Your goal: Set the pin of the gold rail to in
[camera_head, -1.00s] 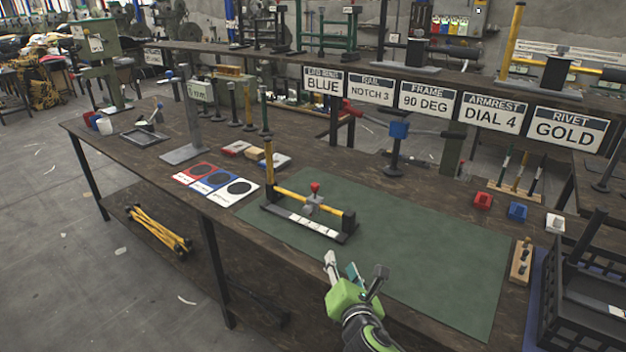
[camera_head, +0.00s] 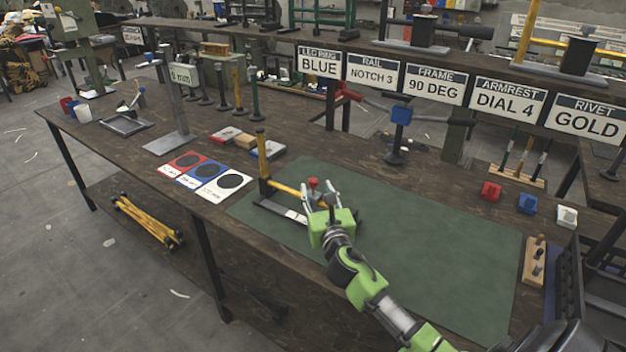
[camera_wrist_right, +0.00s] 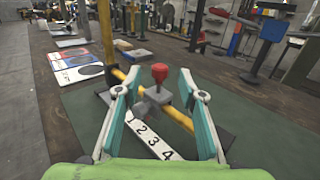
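The gold rail (camera_head: 288,189) stands on a dark base on the green mat and also shows in the right wrist view (camera_wrist_right: 180,120). A grey slider block (camera_wrist_right: 154,97) with a red-knobbed pin (camera_wrist_right: 160,73) sits on it. The red knob also shows in the head view (camera_head: 313,183). A white strip numbered 1 to 4 (camera_wrist_right: 152,138) lies in front. My right gripper (camera_head: 320,190) is open, its fingers to either side of the slider and knob, apart from them in the wrist view. Its body hides the rail's right part in the head view. My left gripper is not in view.
The green mat (camera_head: 430,230) is clear to the right. Red, blue and white round-spot cards (camera_head: 205,178) lie left of the rail. A wooden block with pegs (camera_head: 535,262) and a dark crate (camera_head: 570,280) stand at the right.

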